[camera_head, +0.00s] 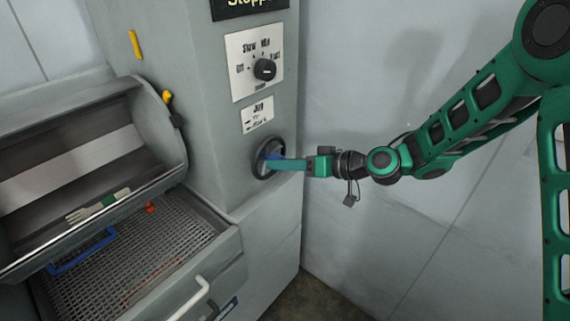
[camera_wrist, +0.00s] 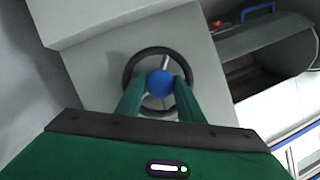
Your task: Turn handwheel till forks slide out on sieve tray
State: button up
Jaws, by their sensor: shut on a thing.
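The handwheel (camera_head: 257,159) is a dark ring on the side of the grey press column; its rim also shows in the wrist view (camera_wrist: 129,70). Its blue knob (camera_wrist: 160,83) is between the two green fingers of my gripper (camera_head: 277,161), which is shut on it. No fork is visible on the tray's mesh.
A blue handle (camera_head: 82,252) and a small red piece (camera_head: 151,207) are at the tray. A white handle (camera_head: 190,299) sticks out in front. A rotary selector (camera_head: 264,69) is above the handwheel. The grey wall stands behind my arm.

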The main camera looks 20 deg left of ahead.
jog(key=m+y, duration=0.1)
jog(key=m, duration=0.1)
jog(key=m+g, duration=0.1)
jog(key=m, duration=0.1)
jog(key=shift+w+d+f+y, duration=0.15)
jog(key=shift+w+d+y, duration=0.05)
jog(key=shift+w+y, duration=0.2)
jog(key=shift+f+m+g+y, duration=0.1)
jog(key=shift+m+g+y, duration=0.4)
jog(key=shift+m, duration=1.2)
jog(key=o, duration=1.1)
jog(key=shift+c, duration=0.2)
jog(key=shift+s+a, duration=0.1)
jog(key=d, duration=1)
jog(key=shift+d+r, duration=0.25)
jog(key=shift+d, duration=0.15)
